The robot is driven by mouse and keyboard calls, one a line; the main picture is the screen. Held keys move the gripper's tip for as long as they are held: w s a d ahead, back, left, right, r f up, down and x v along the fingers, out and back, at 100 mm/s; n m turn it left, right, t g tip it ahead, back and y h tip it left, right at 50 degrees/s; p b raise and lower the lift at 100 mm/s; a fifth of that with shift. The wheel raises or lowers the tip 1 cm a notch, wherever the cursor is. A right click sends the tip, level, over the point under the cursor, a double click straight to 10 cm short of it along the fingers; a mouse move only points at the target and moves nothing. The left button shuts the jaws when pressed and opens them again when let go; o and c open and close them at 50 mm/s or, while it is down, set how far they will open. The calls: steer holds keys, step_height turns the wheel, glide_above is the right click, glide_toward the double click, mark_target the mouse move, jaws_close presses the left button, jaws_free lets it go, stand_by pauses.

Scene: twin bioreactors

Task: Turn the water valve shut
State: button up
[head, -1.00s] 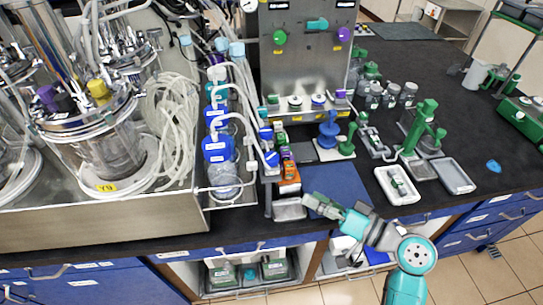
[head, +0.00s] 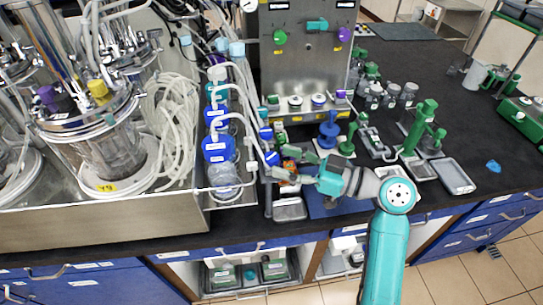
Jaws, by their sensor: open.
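A steel panel (head: 300,70) stands upright at the back centre. It carries a green knob (head: 280,37), a teal handle (head: 317,25) lying roughly level, and a purple knob (head: 344,34). Small labels sit beside them, too small to read, so I cannot tell which is the water valve. My gripper (head: 283,162) is open and points left, in front of and below the panel, above the front part of the bench. It is well apart from the three controls. Its fingers partly hide small orange and dark items beneath.
A blue mat (head: 322,207) lies under my gripper, beside a metal tray (head: 290,210). Left are a glass bioreactor (head: 112,150), looped hoses and blue-capped bottles (head: 218,147). Blue and green stands (head: 328,132) are just beyond my gripper.

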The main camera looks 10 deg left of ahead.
mark_target(278, 160)
steer(key=shift+x, duration=1.95)
steer(key=shift+c, duration=0.3)
jaws_close()
